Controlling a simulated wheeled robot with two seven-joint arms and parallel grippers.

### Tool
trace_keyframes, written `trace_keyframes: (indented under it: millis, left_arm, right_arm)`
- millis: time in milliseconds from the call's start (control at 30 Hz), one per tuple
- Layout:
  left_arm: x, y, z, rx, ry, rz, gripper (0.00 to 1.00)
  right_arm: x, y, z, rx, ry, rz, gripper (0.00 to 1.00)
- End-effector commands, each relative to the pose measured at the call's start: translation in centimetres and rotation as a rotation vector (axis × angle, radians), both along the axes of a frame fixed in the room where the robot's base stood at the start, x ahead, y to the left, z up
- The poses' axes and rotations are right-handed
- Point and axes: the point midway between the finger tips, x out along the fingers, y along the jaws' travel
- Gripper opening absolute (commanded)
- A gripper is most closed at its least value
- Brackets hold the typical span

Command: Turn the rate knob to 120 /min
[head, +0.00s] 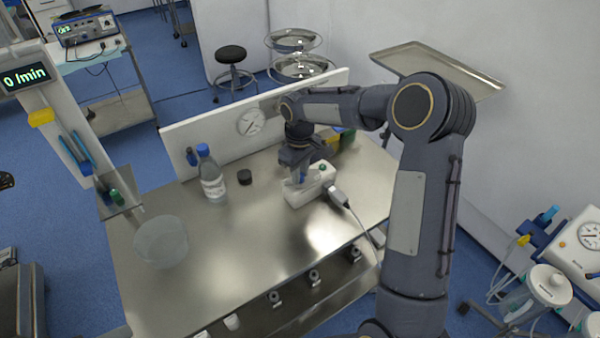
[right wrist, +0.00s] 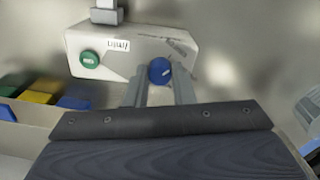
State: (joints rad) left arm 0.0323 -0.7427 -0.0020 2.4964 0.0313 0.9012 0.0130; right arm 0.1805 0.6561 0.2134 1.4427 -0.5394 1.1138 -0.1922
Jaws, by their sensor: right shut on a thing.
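A white box (head: 310,187) stands on the steel table, with a green knob (right wrist: 89,59) and a blue knob (right wrist: 159,71) on its face in the right wrist view. A small printed label (right wrist: 117,45) sits between and above them. My right gripper (head: 300,176) reaches down onto the box and is shut on the blue knob, one finger on each side. In the head view the fingers partly hide this knob, and the green knob (head: 322,167) shows beside them. A display (head: 24,78) at the far left reads "0 /min". My left gripper is not in view.
A clear bottle (head: 211,178) with a blue cap, a black round piece (head: 244,177) and a translucent bowl (head: 161,242) stand left of the box. A cable plug (head: 338,196) joins the box's right side. Coloured bins (right wrist: 37,96) lie close by. The table's front middle is clear.

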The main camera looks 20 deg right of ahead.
Motion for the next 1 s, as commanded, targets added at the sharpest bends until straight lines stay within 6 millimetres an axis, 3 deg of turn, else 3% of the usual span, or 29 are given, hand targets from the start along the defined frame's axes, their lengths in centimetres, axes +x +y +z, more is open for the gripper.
trace_keyframes:
  millis: [400,1000]
  left_arm:
    - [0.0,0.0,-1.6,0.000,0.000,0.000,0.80]
    - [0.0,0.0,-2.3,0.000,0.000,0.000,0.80]
  right_arm:
    - [0.1,0.0,-0.1,-0.001,-0.002,-0.382,0.00]
    - [0.0,0.0,0.1,-0.001,-0.002,-0.952,0.00]
